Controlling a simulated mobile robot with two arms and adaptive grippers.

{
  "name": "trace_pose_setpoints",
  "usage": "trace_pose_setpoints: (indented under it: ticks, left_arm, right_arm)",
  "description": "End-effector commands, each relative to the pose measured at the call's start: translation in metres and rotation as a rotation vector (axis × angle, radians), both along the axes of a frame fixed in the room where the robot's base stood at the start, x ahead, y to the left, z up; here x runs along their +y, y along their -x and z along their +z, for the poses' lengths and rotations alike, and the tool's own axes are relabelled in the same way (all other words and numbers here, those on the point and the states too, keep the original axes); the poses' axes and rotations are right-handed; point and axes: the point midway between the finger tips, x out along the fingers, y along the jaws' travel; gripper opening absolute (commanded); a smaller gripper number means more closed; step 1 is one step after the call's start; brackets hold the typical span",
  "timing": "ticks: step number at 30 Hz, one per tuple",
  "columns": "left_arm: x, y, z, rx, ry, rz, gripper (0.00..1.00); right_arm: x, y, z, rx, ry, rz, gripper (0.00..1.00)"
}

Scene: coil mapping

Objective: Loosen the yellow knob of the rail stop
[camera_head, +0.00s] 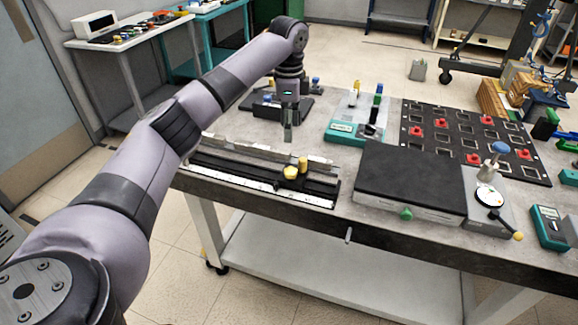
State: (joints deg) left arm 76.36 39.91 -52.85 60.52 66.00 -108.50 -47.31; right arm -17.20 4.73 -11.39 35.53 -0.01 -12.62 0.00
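A long black rail with a white scale strip (245,184) lies along the front left of the table. Near its right end sits a stop with a yellow knob (290,173). A second, brass-yellow upright piece (303,164) stands just behind and to the right of that knob. My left gripper (289,138) points down above and behind the rail, apart from the knob. Its fingers overlap in this view, so their opening cannot be judged. I see nothing held in it. My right gripper is out of view.
A black-topped box (410,180) with a green front knob stands right of the rail. A teal meter (354,133) and a black board with red parts (470,138) lie behind it. A dial gauge stand (488,195) is at right. Some bare table (347,190) shows beside the rail's right end.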

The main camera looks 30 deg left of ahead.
Motion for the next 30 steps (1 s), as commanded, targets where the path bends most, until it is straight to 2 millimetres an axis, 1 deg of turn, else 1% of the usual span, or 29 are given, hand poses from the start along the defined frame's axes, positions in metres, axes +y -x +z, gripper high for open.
trace_pose_setpoints:
  ticks: [1, 3, 12, 18, 21, 24, 30]
  left_arm:
    - [0.000, 0.001, -0.012, 0.005, -0.002, 0.000, 0.50]
    - [0.000, 0.001, -0.027, 0.005, -0.002, 0.000, 0.50]
    - [0.000, 0.001, -0.092, 0.003, -0.002, 0.001, 0.50]
    - [0.000, 0.001, -0.125, 0.003, -0.002, 0.002, 0.50]
    - [0.000, 0.000, -0.134, 0.000, -0.001, 0.001, 0.50]
    - [0.000, 0.000, -0.140, 0.000, -0.001, 0.001, 0.50]
    - [0.000, 0.000, -0.142, -0.001, -0.002, 0.001, 0.50]
  right_arm:
    - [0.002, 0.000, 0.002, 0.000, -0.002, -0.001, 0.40]
    - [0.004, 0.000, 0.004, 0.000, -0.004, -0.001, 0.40]
    - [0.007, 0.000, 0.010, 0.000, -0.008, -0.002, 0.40]
    - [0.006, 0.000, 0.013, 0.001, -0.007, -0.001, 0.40]
    - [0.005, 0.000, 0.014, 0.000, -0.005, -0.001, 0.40]
    - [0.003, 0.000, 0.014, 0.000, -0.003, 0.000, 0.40]
    - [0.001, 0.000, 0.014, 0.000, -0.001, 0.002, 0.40]
